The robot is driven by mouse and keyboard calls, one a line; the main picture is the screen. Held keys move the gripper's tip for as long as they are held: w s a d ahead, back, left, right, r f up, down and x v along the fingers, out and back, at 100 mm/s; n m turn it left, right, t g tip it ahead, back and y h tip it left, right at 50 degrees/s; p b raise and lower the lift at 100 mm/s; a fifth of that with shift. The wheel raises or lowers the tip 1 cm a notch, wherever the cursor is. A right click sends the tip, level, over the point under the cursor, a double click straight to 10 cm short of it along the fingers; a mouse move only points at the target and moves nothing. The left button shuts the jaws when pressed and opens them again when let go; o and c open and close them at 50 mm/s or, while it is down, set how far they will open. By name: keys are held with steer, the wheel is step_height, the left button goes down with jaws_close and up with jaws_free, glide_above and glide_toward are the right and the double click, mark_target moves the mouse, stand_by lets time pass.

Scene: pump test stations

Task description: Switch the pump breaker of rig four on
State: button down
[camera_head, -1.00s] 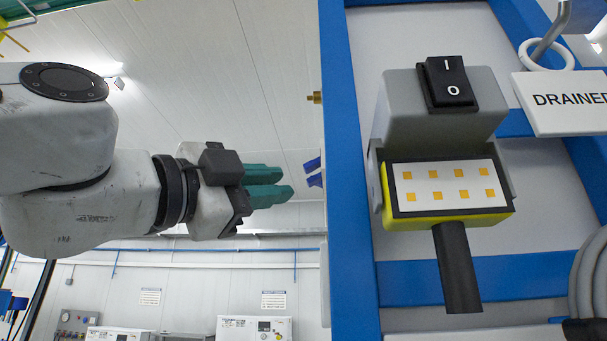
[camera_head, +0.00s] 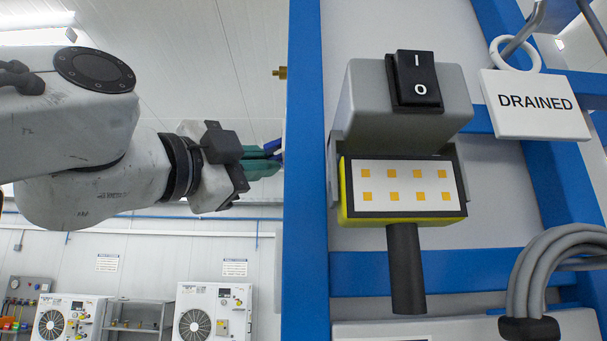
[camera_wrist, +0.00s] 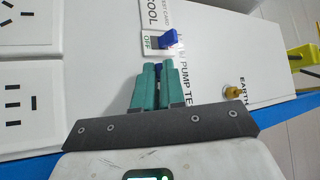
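In the wrist view a white panel (camera_wrist: 215,62) carries "PUMP TE" lettering. A blue lever (camera_wrist: 169,39) stands beside an "OFF" label, just beyond my fingertips. My gripper (camera_wrist: 158,66) has two teal fingers with a narrow gap. A second blue piece (camera_wrist: 158,72) shows in that gap; whether the fingers press on it is unclear. In the head view my gripper (camera_head: 274,155) reaches the left side of the blue frame (camera_head: 305,220), blue bits showing at its fingertips.
A grey box with a black I/O rocker switch (camera_head: 417,80) faces the head camera. A brass earth stud (camera_wrist: 232,92) juts out right of my fingers. White units (camera_head: 212,312) stand behind.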

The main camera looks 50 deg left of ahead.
stand_by(0.4)
steer(key=shift+s+a+r+m+g+h, duration=0.1)
steer(key=shift+r+m+g+h, duration=0.3)
steer(key=shift+m+g, duration=0.45)
steer(key=shift+s+r+m+g+h, duration=0.1)
steer(key=shift+r+m+g+h, duration=0.3)
steer(key=shift+m, duration=0.7)
steer(key=shift+a+r+m+g+h, duration=0.15)
steer(key=shift+r+m+g, duration=0.25)
steer(key=shift+m+g, duration=0.5)
steer(key=shift+d+g, duration=0.1)
steer(key=shift+g, duration=0.15)
steer(key=c, duration=1.5)
jaws_free()
steer(key=s+d+r+b, duration=0.1)
steer(key=s+b, duration=0.1)
steer(key=s, duration=0.8)
steer(key=shift+s+d+b, duration=0.15)
steer(key=shift+s+b, duration=0.2)
steer(key=shift+b, duration=0.05)
